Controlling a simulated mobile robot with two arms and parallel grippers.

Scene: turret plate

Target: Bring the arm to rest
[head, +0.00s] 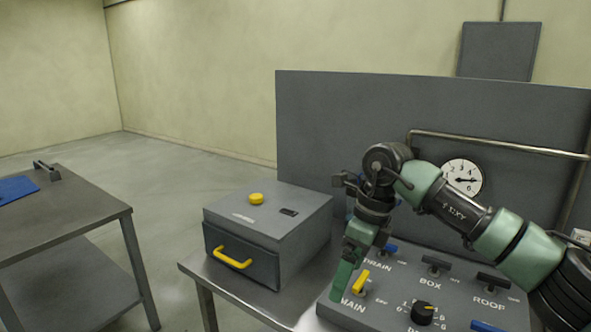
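My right arm comes in from the right edge and bends down at the wrist. My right gripper (342,284) points down at the left side of the grey control panel (400,310), just left of the yellow MAIN switch (361,282). Its green fingers overlap in this view, so I cannot tell whether they are apart or whether they touch the panel. No held object shows. The arm hides part of the panel's back row and the board behind. My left gripper is not in view.
A grey box (300,215) with a yellow button and a yellow drawer handle (232,258) stands left of the panel. A tall grey board (310,130) with a dial (461,179) and pipe (500,146) rises behind. Another table (85,215) stands left, with open floor between.

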